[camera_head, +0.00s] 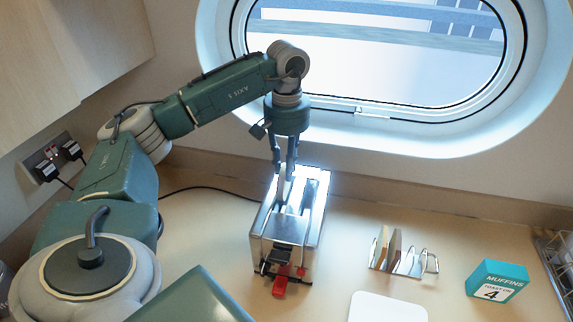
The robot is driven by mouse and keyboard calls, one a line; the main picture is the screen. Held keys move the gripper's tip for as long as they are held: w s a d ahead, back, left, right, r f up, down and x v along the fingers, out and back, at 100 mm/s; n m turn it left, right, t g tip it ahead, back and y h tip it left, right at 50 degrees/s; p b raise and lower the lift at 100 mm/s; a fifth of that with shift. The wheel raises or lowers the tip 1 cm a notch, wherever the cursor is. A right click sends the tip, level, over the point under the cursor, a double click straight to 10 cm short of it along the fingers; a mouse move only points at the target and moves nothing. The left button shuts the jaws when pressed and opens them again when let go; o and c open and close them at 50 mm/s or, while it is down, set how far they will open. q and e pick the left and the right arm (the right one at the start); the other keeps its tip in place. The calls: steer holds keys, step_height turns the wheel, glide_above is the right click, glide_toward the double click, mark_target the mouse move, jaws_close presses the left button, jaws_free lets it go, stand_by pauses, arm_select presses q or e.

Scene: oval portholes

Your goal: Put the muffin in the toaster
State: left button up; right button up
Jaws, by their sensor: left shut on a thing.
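The toaster (287,232) is a shiny metal box with long slots on top. It stands on the counter below the porthole, with a red lever (280,285) at its near end. My left gripper (284,172) points straight down over the toaster's far part. It is shut on a thin, pale piece, seen edge-on, which looks like the muffin (284,188). The muffin stands upright at the left slot; I cannot tell how deep its lower edge is. My right gripper is out of view.
A wire rack (408,264) right of the toaster holds upright brown slices. A teal muffin box (497,282) marked 4 stands further right. A white board (388,307) lies at the near edge. A wire basket (556,262) is at the far right. A cable runs behind the toaster.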

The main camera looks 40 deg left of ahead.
mark_target(286, 183)
arm_select(q)
steer(key=shift+f+b, duration=0.7)
steer(key=shift+f, duration=0.4)
steer(key=shift+f+b, duration=1.35)
steer(key=shift+f, duration=0.6)
steer(key=o, duration=0.9)
steer(key=shift+r, duration=0.1)
steer(key=shift+r+p, duration=2.65)
steer(key=shift+r, duration=0.85)
